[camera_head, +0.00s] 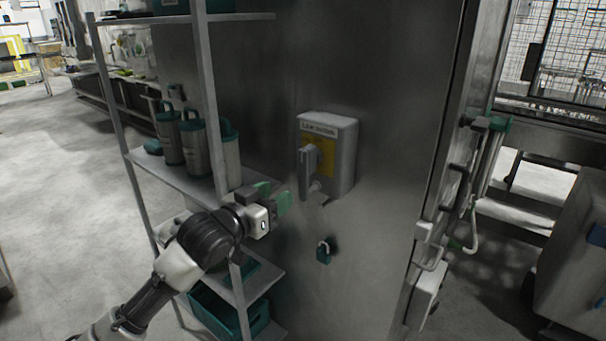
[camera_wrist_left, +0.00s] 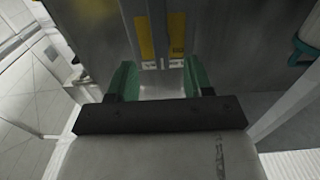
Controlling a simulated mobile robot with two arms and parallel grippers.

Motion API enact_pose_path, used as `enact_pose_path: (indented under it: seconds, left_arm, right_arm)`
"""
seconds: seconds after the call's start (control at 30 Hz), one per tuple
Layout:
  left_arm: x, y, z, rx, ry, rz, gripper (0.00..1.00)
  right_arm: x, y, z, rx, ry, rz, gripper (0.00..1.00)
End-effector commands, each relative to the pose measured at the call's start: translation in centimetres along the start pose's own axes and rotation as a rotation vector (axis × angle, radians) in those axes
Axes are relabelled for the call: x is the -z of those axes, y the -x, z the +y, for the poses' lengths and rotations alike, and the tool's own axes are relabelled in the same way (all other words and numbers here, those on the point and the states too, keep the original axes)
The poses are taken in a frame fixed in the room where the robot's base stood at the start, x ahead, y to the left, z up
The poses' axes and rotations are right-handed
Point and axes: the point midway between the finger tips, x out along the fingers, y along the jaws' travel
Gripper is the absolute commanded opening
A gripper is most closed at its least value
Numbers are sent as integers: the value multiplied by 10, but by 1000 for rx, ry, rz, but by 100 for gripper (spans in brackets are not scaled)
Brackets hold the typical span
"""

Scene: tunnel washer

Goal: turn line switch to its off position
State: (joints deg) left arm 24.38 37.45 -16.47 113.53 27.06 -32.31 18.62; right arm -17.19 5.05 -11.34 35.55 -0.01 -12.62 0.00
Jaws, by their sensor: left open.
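The line switch (camera_head: 344,150) is a grey box with a label strip and a yellow plate, mounted on the steel cabinet wall in the head view. Its grey handle (camera_head: 307,168) stands roughly upright on the front. My left gripper (camera_head: 274,195), with green fingers, is open just left of and below the handle, apparently without touching it. In the left wrist view the open fingers (camera_wrist_left: 160,80) show at either side, with the handle (camera_wrist_left: 159,35) ahead between two yellow strips. My right gripper is not in view.
A metal shelf rack (camera_head: 170,178) with teal-lidded canisters (camera_head: 194,147) stands close to my left arm. A teal padlock (camera_head: 323,252) hangs on the wall below the switch. Hoses and handles (camera_head: 459,195) line the cabinet's right edge. The floor at left is clear.

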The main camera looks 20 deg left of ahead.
Motion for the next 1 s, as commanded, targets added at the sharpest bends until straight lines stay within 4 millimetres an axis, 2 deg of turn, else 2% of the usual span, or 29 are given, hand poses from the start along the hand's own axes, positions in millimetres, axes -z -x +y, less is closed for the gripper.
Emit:
enact_pose_path:
  seconds: [0.3,0.5,0.7,0.93,0.97,1.0]
  left_arm:
    - [3,-60,0,0,3,0,51]
    - [0,-88,0,0,1,-2,51]
    - [-1,-98,1,-1,0,-1,51]
    - [-2,-99,0,-1,-1,-1,51]
    - [-2,-99,0,-1,-1,-1,50]
    - [-2,-99,0,-1,-1,-1,43]
  right_arm:
    - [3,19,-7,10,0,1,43]
    - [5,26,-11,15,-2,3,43]
    - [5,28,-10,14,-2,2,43]
    - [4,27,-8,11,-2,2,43]
    - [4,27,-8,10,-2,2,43]
    - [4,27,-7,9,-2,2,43]
